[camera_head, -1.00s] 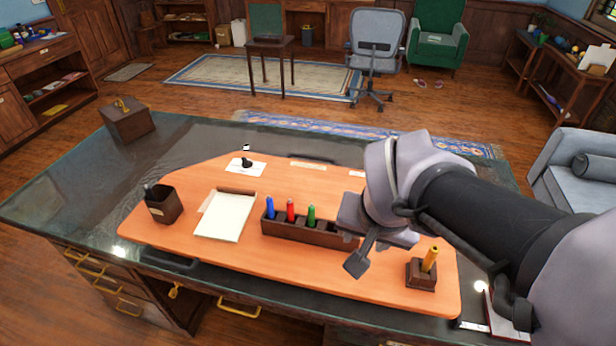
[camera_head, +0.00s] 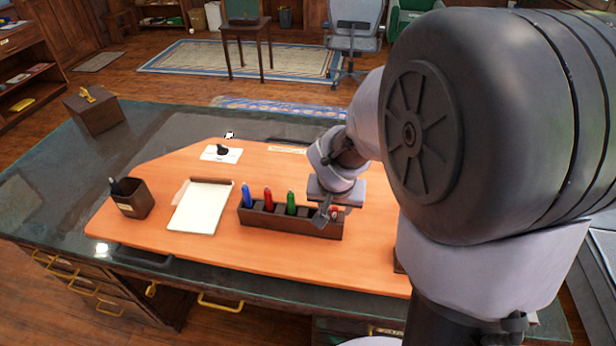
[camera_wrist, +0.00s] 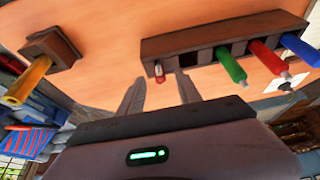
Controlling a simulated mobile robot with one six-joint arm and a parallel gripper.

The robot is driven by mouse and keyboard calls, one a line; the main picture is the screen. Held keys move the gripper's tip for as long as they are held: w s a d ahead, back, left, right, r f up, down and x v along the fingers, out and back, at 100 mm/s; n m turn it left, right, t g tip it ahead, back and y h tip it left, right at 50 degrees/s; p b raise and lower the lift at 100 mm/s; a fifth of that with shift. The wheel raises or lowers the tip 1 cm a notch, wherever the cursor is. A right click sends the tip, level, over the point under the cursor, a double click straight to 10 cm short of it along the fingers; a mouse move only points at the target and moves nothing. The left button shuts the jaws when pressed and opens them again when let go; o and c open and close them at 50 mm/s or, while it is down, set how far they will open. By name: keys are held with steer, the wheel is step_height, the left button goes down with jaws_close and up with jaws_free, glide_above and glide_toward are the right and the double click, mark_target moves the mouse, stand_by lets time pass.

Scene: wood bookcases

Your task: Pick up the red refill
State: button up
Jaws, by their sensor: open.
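A dark wooden holder (camera_head: 275,222) on the orange desk board carries a blue stick (camera_head: 247,195), a red stick (camera_head: 268,199) and a green stick (camera_head: 291,203). A shorter red-and-white piece (camera_head: 335,213) shows at its right end, partly hidden by my gripper (camera_head: 328,212). In the wrist view this small red piece (camera_wrist: 159,72) appears ahead of my open gripper (camera_wrist: 161,80), between the two fingertips in the picture. I cannot tell whether the fingers reach around it. The longer red stick (camera_wrist: 267,62) is farther right, beyond the green one (camera_wrist: 230,66). My gripper holds nothing.
A notepad (camera_head: 202,207), a dark pen cup (camera_head: 133,198) and a stamp on a white card (camera_head: 222,152) are left of the holder.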

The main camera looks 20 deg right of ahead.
steer(key=shift+x, duration=0.75)
steer(key=shift+r, duration=0.15)
steer(key=shift+c, duration=0.2)
jaws_close()
steer(key=shift+r, duration=0.15)
